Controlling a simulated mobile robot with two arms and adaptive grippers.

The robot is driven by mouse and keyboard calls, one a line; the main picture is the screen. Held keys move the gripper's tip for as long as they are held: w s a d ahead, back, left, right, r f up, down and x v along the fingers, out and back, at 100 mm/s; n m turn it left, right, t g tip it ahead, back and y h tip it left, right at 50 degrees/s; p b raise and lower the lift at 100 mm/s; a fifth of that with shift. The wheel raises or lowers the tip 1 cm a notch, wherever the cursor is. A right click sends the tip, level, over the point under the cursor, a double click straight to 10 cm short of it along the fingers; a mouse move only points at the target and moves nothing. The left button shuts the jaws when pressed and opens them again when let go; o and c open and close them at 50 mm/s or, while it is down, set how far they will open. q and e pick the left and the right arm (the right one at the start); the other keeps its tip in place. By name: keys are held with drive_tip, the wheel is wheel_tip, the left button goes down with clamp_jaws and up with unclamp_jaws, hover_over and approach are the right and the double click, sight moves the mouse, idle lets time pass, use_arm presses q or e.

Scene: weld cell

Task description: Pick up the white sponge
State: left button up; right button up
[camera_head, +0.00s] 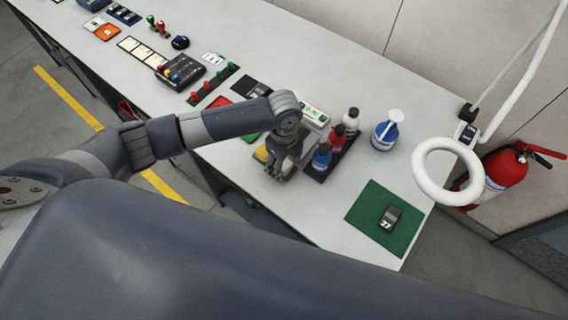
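I cannot make out a white sponge for certain. A small white and green item (314,114) lies just behind my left wrist, partly covered by it. My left gripper (278,174) points down over the near edge of the bench, left of a blue bottle (321,158). Its fingers are small and dark, and I cannot tell whether they are apart or hold anything. A yellow item (262,153) shows just left of the gripper, mostly hidden by it. My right gripper is not in view.
A red bottle (337,138) and a white bottle (351,121) stand beside the blue one on a dark tray. A blue and white pump bottle (384,136) stands right of them. A green mat (368,222) bears a dark block (390,217). The bench (420,110) is clear at back right.

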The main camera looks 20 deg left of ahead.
use_arm(q)
drive_tip(key=c, duration=0.9)
drive_tip(key=shift+r, duration=0.1)
drive_tip(key=shift+r+b, duration=0.4)
drive_tip(key=shift+r, duration=0.1)
wheel_tip(320, 180, up, 2)
drive_tip(key=shift+r+b, duration=0.2)
drive_tip(key=shift+b, duration=0.5)
drive_tip(key=s+a+b, duration=0.1)
drive_tip(key=s+a, duration=0.1)
drive_tip(key=s, duration=0.5)
drive_tip(key=s+a+r+b, duration=0.1)
drive_tip(key=s+a+b, duration=0.1)
drive_tip(key=s, duration=0.6)
drive_tip(key=shift+a+r, duration=0.25)
drive_tip(key=shift+a, duration=0.5)
